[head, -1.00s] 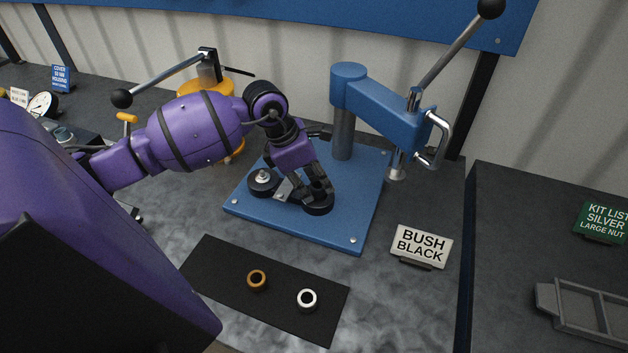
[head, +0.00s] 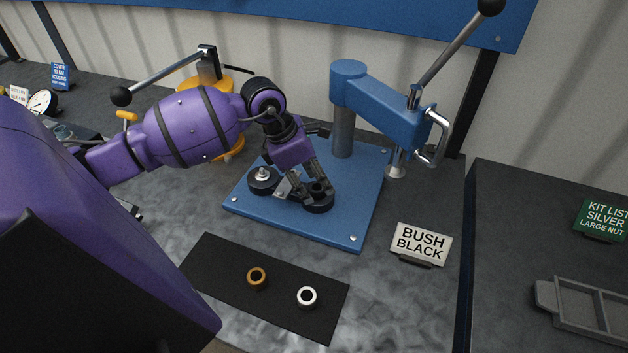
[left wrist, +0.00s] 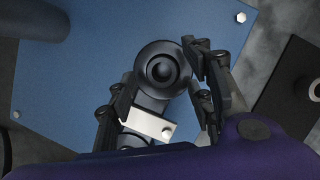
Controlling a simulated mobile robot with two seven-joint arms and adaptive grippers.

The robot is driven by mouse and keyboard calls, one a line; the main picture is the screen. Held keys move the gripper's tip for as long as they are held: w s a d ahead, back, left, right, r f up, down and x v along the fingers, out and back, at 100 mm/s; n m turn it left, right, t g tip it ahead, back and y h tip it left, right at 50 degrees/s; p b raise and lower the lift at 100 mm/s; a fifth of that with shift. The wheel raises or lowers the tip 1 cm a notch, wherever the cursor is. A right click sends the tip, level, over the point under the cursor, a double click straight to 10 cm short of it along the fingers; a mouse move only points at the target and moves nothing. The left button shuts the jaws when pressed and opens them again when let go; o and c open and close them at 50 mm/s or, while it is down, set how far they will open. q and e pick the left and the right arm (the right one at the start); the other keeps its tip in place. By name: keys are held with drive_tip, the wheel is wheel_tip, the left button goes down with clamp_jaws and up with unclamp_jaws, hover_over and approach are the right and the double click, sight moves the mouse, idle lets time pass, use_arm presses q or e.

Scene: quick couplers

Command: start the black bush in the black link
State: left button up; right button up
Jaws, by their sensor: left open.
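The black link (head: 319,208) lies on the blue base plate, with one round end under my left gripper. Its other end (head: 263,186) is around a silver-topped post. The black bush (head: 317,187) sits upright at the gripper-side eye. In the left wrist view the bush (left wrist: 162,68) looks roughly centred over the link's round end; how deep it sits I cannot tell. My left gripper (head: 316,192) is open, its fingertips low on either side of the bush. In the left wrist view the fingers (left wrist: 160,75) stand apart around it. My right gripper is not in view.
The blue press (head: 380,108) rises behind the plate (head: 350,225), its lever pointing up right. A sign (head: 421,244) reads BUSH BLACK. A grey tray (head: 590,310) lies right.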

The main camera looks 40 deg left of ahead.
use_arm(q)
drive_tip(key=v, duration=1.1)
